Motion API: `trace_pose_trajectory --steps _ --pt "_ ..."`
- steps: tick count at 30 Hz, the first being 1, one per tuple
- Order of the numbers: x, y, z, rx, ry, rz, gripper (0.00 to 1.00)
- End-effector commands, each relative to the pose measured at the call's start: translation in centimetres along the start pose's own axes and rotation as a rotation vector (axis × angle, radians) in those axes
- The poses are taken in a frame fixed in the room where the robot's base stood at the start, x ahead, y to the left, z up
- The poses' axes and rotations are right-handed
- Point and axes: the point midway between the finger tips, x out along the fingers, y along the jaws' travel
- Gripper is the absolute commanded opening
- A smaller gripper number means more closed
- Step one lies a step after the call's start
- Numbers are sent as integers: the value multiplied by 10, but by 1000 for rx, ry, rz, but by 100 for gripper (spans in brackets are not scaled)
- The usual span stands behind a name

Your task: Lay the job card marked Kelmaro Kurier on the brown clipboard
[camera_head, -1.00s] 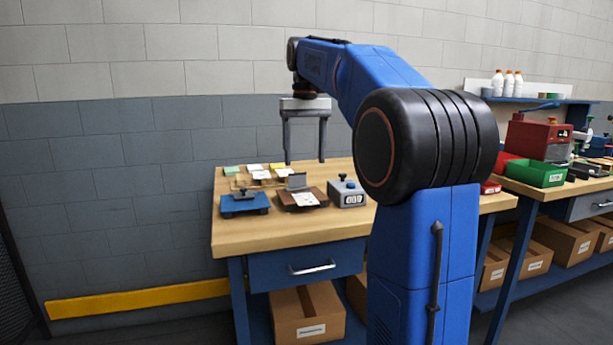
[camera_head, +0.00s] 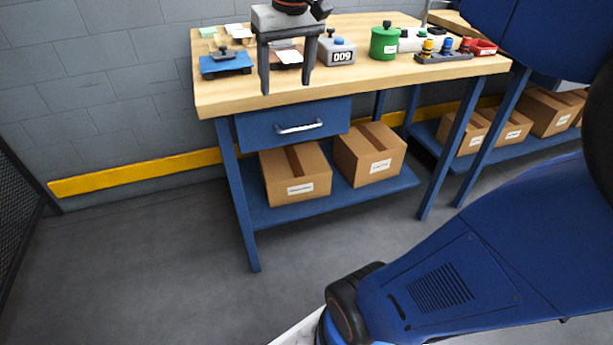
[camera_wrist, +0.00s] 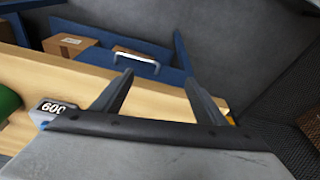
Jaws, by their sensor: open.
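My gripper (camera_head: 285,90) is open and empty, with its fingers pointing down at the near edge of the workbench in the head view. Its two fingers also show apart in the wrist view (camera_wrist: 158,77). The brown clipboard (camera_head: 279,64) lies on the bench behind the fingers and is partly hidden by them. A white paper (camera_head: 288,56) lies on it. Several pale cards, one of them white (camera_head: 239,31), lie at the back left of the bench. Their print is too small to read, so I cannot tell which is marked Kelmaro Kurier.
A grey block marked 009 (camera_head: 343,46) and a green canister (camera_head: 384,43) stand to the right. The wooden bench top (camera_head: 350,80) is clear along its front. Cardboard boxes (camera_head: 297,188) sit on the shelf below.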

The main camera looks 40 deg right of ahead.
Motion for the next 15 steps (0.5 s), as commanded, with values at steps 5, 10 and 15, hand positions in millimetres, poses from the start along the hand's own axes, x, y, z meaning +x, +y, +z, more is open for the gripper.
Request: trace_pose_trajectory --steps 5,10,15 --pt "39 -15 64 -44 62 -10 66" --pt "82 -24 120 -83 122 -22 66" --pt "122 -29 164 -113 168 -33 66"
